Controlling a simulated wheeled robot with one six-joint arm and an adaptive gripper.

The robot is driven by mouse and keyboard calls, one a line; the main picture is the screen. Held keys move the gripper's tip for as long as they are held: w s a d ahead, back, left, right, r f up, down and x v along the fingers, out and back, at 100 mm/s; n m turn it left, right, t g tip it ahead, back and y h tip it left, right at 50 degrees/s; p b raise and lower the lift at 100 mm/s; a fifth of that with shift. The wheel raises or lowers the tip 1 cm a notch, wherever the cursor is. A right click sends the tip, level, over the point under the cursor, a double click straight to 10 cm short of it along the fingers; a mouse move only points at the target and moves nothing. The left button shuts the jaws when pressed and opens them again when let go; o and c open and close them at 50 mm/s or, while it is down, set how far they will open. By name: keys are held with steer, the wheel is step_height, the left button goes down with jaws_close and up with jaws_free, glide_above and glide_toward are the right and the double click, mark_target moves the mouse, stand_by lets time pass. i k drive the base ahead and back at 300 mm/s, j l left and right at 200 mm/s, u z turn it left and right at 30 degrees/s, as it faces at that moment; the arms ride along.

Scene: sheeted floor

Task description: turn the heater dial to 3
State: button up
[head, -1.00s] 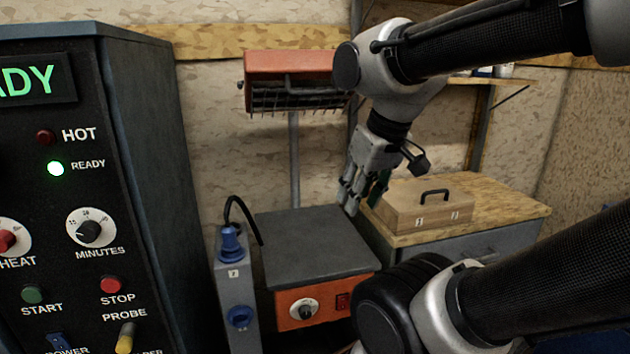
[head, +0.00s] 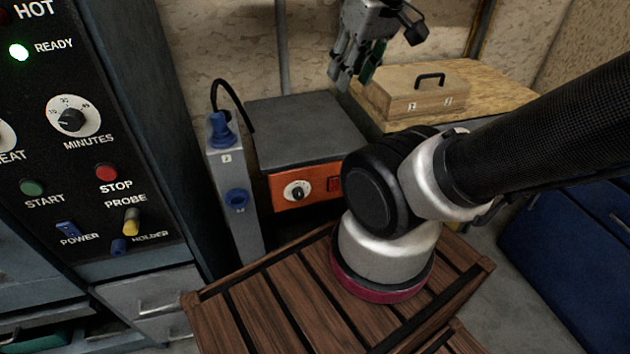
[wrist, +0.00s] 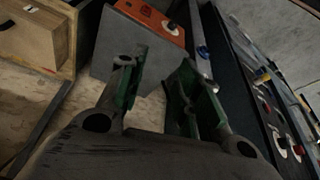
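The heater dial (head: 297,190) is a white-faced knob with a dark centre on the orange front panel of a grey-topped heater unit (head: 305,135). Its numbers are too small to read. The dial also shows in the wrist view (wrist: 172,26), beyond the fingers at the top. My gripper (head: 350,80) hangs in the air above and behind the unit's right rear, well apart from the dial. In the wrist view its green-padded fingers (wrist: 160,90) are spread apart with nothing between them.
A red switch (head: 334,184) sits right of the dial. A grey post with blue sockets (head: 235,200) stands left of the unit. A wooden case (head: 420,92) lies on a bench at right. A tall control cabinet (head: 120,120) fills the left.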

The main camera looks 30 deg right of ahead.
mark_target(298, 193)
steer(key=k+l, duration=0.2)
steer(key=k, duration=0.15)
steer(key=k+l, duration=0.2)
steer(key=k, duration=0.2)
steer(key=k+l, duration=0.25)
steer(key=k+u, duration=0.05)
steer(key=k, duration=0.05)
